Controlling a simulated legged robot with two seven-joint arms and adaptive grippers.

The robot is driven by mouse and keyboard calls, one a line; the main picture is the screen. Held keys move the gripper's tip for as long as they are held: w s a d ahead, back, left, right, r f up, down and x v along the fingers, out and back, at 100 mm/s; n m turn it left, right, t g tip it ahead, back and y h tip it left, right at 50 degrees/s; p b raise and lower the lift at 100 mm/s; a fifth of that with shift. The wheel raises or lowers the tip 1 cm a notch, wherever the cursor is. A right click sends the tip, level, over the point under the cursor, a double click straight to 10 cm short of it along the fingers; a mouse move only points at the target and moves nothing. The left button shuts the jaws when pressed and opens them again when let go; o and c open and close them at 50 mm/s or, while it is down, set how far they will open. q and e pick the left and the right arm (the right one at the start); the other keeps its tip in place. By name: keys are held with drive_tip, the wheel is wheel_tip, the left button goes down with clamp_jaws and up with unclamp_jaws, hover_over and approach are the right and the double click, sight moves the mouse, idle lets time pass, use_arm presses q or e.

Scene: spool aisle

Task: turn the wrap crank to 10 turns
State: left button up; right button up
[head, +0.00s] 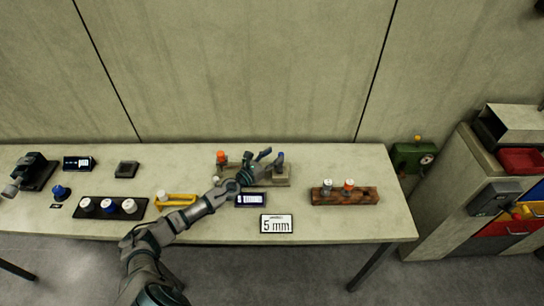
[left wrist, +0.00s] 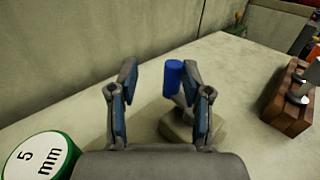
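A wrap crank with a blue upright handle (head: 281,156) stands at the right end of a beige base (head: 278,182) on the table. The base also bears an orange-topped post (head: 221,157) at its left end. In the left wrist view the blue handle (left wrist: 173,78) rises from a grey arm over a pale block (left wrist: 194,128). My left gripper (head: 262,154) is open beside the handle. In the left wrist view the handle shows between the open fingers, nearer the right one; I cannot tell whether they touch. My right gripper is not in view.
A small display (head: 250,200) and a "5 mm" sign (head: 277,224) lie in front. A wooden block (head: 357,196) with two capped pieces stands right. The table's right end (head: 391,223) is clear.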

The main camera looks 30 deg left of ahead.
use_arm(q)
drive_tip(key=shift+s+a+f, duration=0.15)
drive_tip(key=shift+s, duration=0.05)
drive_tip(key=shift+s+a, duration=0.15)
drive_tip(key=shift+s, duration=0.2)
drive_tip(key=v, duration=0.9)
drive_tip(key=shift+s, duration=0.25)
drive_tip(key=shift+s+a, duration=0.15)
drive_tip(key=shift+s, duration=0.55)
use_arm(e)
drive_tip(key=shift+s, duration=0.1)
